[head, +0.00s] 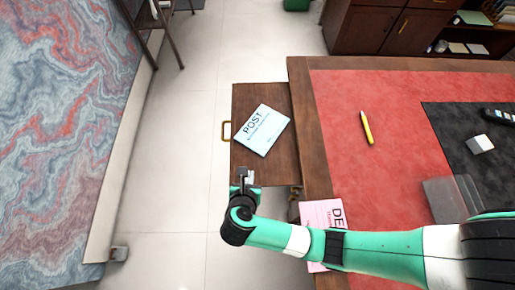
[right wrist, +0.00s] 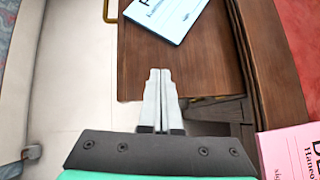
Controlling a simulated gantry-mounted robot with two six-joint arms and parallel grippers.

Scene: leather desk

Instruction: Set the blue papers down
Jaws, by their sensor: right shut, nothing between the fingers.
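The blue papers (head: 262,130), a light blue sheet or stack headed "POST", lie flat and a little askew on a brown wooden surface (head: 245,165) with a brass handle, at the desk's left side. Their lower part also shows at the top of the right wrist view (right wrist: 168,16). My right gripper (head: 246,176) is shut and empty, just beyond the near edge of that wooden surface, apart from the papers. In the right wrist view its fingers (right wrist: 160,75) are together with nothing between them. My left gripper is not in view.
Pink papers (head: 322,213) lie on the desk's near left corner, partly under my right arm. A yellow marker (head: 367,128) lies on the red leather top (head: 335,100). A grey-white block (head: 480,144) sits on a black mat (head: 450,125). Open floor lies left of the desk.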

